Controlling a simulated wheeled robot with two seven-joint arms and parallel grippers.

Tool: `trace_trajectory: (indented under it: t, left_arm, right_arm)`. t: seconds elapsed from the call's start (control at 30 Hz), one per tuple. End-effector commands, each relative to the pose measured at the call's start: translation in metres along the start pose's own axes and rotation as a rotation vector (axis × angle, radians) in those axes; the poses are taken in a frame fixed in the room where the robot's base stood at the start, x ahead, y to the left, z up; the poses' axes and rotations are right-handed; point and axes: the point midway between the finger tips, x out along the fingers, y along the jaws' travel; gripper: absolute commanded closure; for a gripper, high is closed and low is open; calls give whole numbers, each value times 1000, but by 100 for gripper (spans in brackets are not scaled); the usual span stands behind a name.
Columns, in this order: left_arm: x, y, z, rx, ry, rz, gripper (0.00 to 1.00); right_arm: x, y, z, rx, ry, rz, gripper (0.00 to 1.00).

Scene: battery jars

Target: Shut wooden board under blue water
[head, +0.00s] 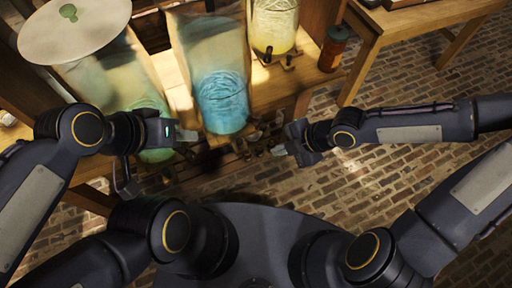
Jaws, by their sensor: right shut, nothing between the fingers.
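The glass jar with blue water (222,105) stands at the front of the wooden shelf, top centre of the head view. A wooden edge (226,138) shows just below it, dark and partly hidden; I cannot tell how far the board stands out. My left gripper (190,135) is just left of the jar's base, pointing right; its fingers overlap in this view, so their opening is unclear. My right gripper (274,150) is to the right of and below the jar, apart from it, pointing left, shut and empty.
A jar with green liquid (155,145) stands left, partly behind my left gripper. A jar with yellow liquid (273,30) and an amber bottle (333,48) stand right. A wooden table (425,22) is at the upper right. Brick floor (390,180) lies open at the right.

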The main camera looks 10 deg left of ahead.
Motion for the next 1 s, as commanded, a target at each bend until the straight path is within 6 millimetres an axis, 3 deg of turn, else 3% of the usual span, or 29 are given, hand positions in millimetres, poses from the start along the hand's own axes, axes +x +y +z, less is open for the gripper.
trace_trajectory:
  t: [0.53,0.6,0.7,1.0]
  left_arm:
    - [59,-27,30,0,0,0,64]
    - [47,-21,24,0,-1,0,64]
    - [44,-20,22,0,1,0,64]
    - [42,-19,21,0,0,0,64]
  right_arm:
    - [106,-4,2,-4,-1,-4,100]
    - [102,14,-2,3,1,-1,100]
    - [108,25,-2,3,0,-1,100]
    - [114,36,-1,3,-2,-2,100]
